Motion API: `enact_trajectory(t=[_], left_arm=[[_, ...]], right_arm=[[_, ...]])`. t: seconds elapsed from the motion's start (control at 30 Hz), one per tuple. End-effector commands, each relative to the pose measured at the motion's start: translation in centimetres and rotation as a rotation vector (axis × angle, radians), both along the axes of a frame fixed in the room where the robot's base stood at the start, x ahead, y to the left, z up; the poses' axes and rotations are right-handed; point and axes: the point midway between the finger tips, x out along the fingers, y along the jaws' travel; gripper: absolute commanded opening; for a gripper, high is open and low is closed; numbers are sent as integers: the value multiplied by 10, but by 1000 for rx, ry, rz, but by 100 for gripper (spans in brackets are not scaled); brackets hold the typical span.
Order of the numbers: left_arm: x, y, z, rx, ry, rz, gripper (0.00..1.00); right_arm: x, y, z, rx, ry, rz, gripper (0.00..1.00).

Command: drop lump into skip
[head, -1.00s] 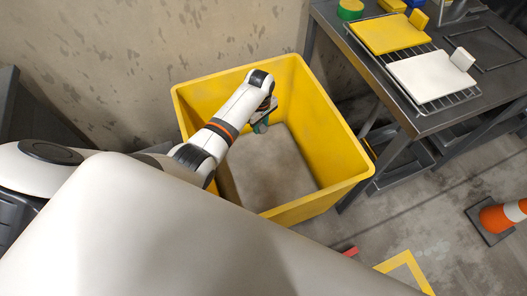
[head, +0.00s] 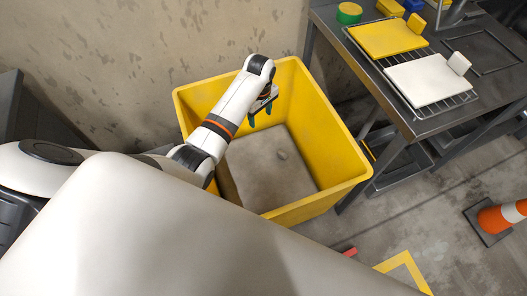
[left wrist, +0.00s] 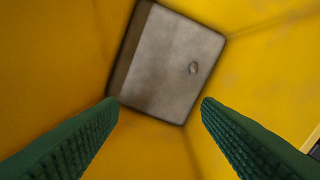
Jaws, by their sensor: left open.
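The yellow skip (head: 322,140) stands against the wall, open at the top, with a grey floor inside. A small grey lump (head: 282,155) lies on that floor, right of its middle. It also shows in the left wrist view (left wrist: 193,68), below and between the fingers. My left gripper (head: 260,120) is inside the skip's opening, above and apart from the lump. Its green fingers are spread with nothing between them, also in the left wrist view (left wrist: 158,108). My right gripper is not in view.
A metal table (head: 440,120) at the right bears a wire rack with a yellow board (head: 388,37) and a white board (head: 430,78). An orange and white cone (head: 500,216) stands on the floor at the right. Floor between skip and cone is mostly clear.

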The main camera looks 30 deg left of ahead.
Motion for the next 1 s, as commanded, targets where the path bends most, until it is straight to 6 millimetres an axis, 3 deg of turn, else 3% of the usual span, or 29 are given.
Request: enact_trajectory(t=[0.1, 0.33, 1.0], left_arm=[[1, 0, 26, 0, -3, 0, 59], [0, 0, 51, 0, 0, -1, 59], [0, 0, 53, 0, 1, 0, 59]], right_arm=[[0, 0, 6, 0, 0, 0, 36], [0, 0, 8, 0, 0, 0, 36], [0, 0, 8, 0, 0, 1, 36]])
